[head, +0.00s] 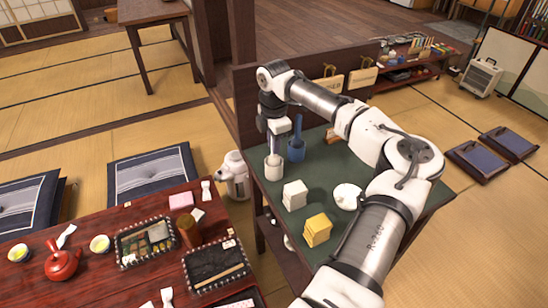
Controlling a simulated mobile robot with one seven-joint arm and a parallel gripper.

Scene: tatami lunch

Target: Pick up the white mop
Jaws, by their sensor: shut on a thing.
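The white mop (274,168) is a small pale, cup-shaped piece at the far left corner of the green-topped table (320,178). My gripper (276,136) points down right above it and is shut on its upper part. The fingers hide most of that part. I cannot tell whether the mop's base still touches the table. A blue mop-like piece (296,150) with an upright handle stands just to its right, close to my gripper.
A white block (294,195), yellow block (317,230) and round white item (346,196) share the green top. A wooden panel (245,100) rises behind. A red-brown table (85,225) with dishes stands left, a white jug (234,175) between.

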